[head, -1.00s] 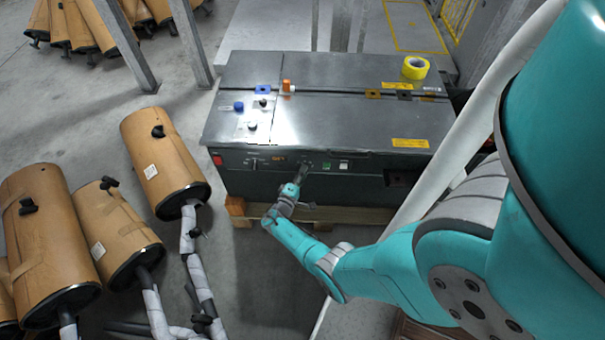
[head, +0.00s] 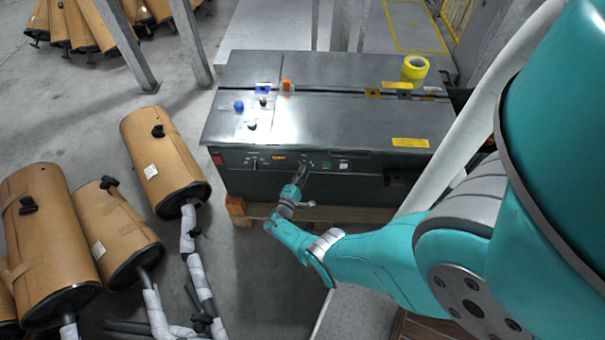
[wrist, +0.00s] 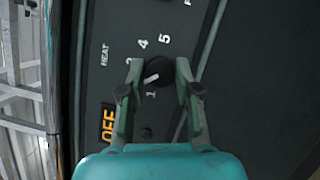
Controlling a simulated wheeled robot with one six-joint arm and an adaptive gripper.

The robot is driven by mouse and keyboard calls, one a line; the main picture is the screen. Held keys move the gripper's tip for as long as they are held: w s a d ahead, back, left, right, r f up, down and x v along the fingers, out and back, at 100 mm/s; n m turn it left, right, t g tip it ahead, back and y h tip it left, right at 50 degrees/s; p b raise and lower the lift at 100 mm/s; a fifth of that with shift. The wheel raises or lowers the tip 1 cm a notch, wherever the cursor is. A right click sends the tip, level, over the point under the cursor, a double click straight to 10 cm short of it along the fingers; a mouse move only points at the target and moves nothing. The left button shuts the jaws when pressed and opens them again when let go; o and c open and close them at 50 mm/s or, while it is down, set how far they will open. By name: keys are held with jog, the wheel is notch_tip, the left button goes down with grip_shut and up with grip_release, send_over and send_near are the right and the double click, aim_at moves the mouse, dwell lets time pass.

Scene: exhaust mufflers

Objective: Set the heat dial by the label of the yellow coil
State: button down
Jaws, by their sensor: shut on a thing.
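The heat dial (wrist: 158,73) is a round black knob on the machine's dark front panel, beside the word HEAT. The digits 1, 3, 4 and 5 show around it. Its white pointer aims left and slightly down, between 1 and 3; the mark there is hidden by a finger. My gripper (wrist: 160,68) has its fingers on either side of the dial, shut on it. In the head view my gripper (head: 303,168) reaches the front panel. The yellow coil (head: 414,69) is a tape roll at the machine top's back right. I cannot read any label on it.
The machine (head: 340,112) has blue and black knobs and yellow stickers on top. Brown mufflers (head: 165,160) with wrapped pipes lie on the floor at left. A pale pole slants past the machine's right side.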

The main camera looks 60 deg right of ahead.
jog(key=c, duration=0.8)
grip_release()
jog(key=shift+s+a+f, duration=0.1)
jog(key=shift+a+f, duration=0.1)
jog(key=shift+a, duration=1.8)
jog(key=shift+w+a+f, duration=0.1)
jog(key=shift+a+f, duration=0.15)
jog(key=shift+a, duration=1.7)
jog(key=shift+s+a+f, duration=0.1)
jog(key=shift+a+f, duration=0.1)
jog(key=shift+a, duration=1.8)
jog(key=shift+s+f, duration=0.1)
